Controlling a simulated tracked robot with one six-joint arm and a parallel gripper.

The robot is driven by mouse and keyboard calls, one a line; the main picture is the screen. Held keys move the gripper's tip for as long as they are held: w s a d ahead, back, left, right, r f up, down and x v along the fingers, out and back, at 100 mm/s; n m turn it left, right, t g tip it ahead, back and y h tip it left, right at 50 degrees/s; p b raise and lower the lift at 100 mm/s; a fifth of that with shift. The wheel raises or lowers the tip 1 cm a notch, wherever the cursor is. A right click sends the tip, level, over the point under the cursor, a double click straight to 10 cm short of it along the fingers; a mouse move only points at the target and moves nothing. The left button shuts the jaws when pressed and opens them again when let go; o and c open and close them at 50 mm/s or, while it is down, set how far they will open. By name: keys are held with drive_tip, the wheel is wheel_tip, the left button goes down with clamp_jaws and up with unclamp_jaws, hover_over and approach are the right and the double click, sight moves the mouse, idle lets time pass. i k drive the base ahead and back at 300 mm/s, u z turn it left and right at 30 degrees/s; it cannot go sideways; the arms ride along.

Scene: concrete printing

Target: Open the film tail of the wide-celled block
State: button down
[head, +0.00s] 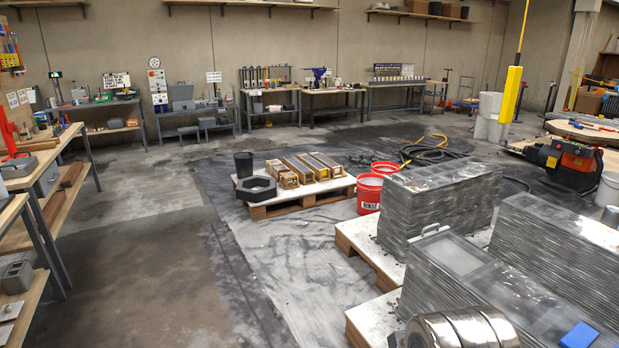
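Three printed blocks wrapped in clear, creased film stand on pallets at the right: a rear one (436,205), a right one (563,243) and a front one (480,290). The front block's top shows large cells under the film, with a pale square cell (459,257) at its near left end. I cannot tell for certain which is the wide-celled block. A small pale loop (430,230) stands up at the front block's left corner; whether it is a film tail is unclear. A blue item (579,335) lies on the front block's top. My gripper is not in view.
White-topped pallets (372,318) carry the blocks. A red bucket (369,193) and a low pallet (330,192) with yellow moulds stand behind. A black hose (437,152) lies farther back. The floor at left centre is clear, with workbenches along the left.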

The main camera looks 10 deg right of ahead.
sight(438, 230)
drive_tip(key=u, duration=0.25)
drive_tip(key=i, duration=3.4)
